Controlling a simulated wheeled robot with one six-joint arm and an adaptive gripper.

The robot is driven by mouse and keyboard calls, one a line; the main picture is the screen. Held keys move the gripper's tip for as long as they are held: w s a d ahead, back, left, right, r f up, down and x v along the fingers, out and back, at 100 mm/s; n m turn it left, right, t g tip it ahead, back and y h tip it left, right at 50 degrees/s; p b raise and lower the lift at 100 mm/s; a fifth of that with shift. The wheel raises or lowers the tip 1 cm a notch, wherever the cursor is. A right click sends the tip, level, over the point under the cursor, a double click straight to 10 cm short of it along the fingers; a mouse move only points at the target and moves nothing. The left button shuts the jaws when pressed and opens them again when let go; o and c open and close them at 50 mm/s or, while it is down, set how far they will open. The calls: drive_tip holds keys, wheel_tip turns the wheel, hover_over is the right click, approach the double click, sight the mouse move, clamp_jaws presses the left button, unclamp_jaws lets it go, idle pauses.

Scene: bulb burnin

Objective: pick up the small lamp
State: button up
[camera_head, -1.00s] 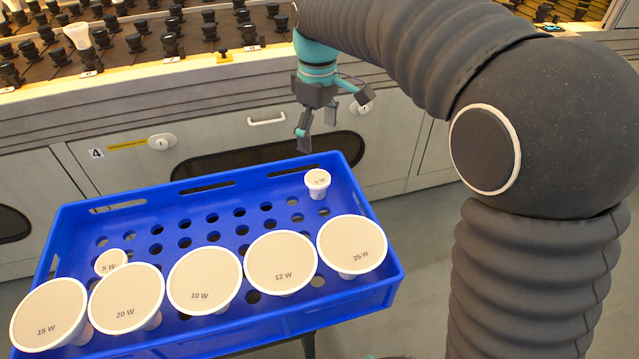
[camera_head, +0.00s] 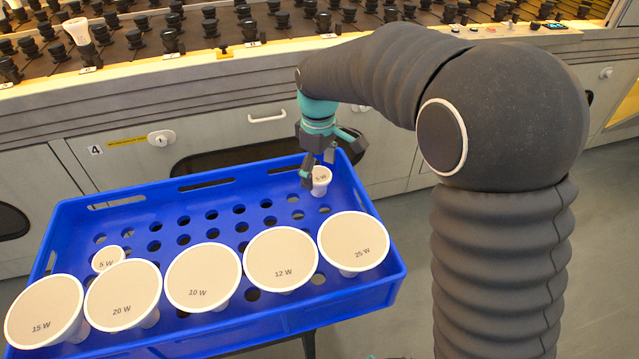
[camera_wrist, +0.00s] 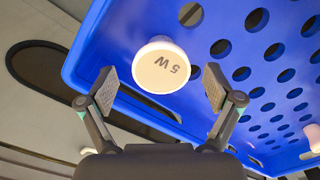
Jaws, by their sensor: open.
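A small white lamp marked 5 W (camera_head: 321,180) stands in the back right corner of the blue crate (camera_head: 224,185). My gripper (camera_head: 318,172) is open just above and beside this lamp in the head view and partly covers it. In the wrist view the lamp (camera_wrist: 161,66) sits between the two spread fingers of my gripper (camera_wrist: 159,88), a little beyond their tips, with a gap on both sides. Another small lamp marked 5 W (camera_head: 107,259) stands at the crate's left side.
Large lamps stand along the crate's front: 15 W (camera_head: 44,311), 20 W (camera_head: 122,295), 10 W (camera_head: 203,277), 12 W (camera_head: 281,259) and 25 W (camera_head: 353,240). Behind the crate is a grey cabinet (camera_head: 235,125) with rows of black sockets on top. The crate's middle is free.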

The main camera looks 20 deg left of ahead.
drive_tip(key=shift+f, duration=0.9)
drive_tip(key=c, duration=1.3)
drive_tip(key=shift+o, duration=0.2)
drive_tip(key=shift+r, duration=0.1)
